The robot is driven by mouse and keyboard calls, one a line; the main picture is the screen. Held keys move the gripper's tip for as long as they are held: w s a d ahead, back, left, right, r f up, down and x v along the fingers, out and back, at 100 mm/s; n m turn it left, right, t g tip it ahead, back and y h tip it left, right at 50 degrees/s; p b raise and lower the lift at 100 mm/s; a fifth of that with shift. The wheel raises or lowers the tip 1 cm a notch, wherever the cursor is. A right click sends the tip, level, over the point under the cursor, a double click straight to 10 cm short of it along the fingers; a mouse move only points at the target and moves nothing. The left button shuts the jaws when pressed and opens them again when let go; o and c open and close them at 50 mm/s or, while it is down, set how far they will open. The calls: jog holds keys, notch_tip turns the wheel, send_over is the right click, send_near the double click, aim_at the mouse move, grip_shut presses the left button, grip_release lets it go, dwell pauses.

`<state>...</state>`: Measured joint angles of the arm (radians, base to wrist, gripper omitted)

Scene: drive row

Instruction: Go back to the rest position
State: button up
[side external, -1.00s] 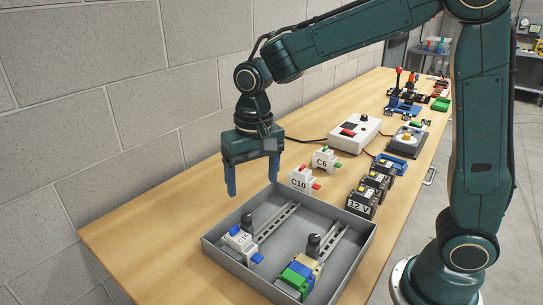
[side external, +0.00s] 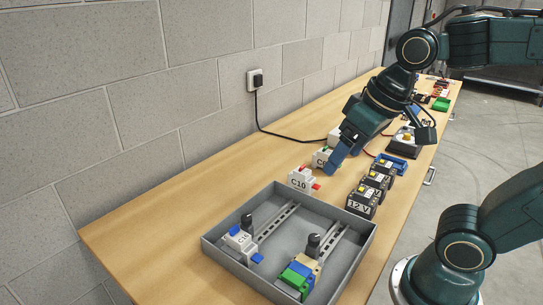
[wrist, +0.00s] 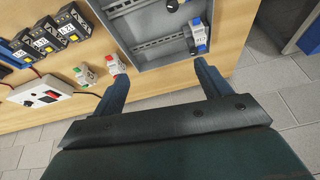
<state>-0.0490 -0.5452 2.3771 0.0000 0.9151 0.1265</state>
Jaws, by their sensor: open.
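My gripper (side external: 338,166) is tilted down-left above the middle of the table in the side external view, behind the grey tray. In the wrist view its two dark blue fingers (wrist: 163,73) are apart with nothing between them. The tray (side external: 232,262) lies below and in front of it and also shows at the top of the wrist view (wrist: 158,59). My gripper overlaps the white module marked C6 (side external: 321,157) in the side external view, partly hiding it. I cannot tell the height of the fingers above the table exactly.
The tray holds two rails: a white-blue module (side external: 241,239) on one, and green, blue and beige blocks (side external: 297,277) on the other. A wall plug (side external: 257,80) feeds a black cable.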

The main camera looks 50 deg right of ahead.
jog(key=shift+n+t, duration=0.4)
jog(key=shift+t, duration=0.1)
jog(key=s, duration=0.3)
jog(key=s+d, duration=0.1)
jog(key=shift+s+f, duration=0.15)
jog(key=shift+f, duration=0.2)
jog(key=g, duration=0.6)
send_over(246, 217)
notch_tip(246, 217, down, 8)
jog(key=shift+f, duration=2.9)
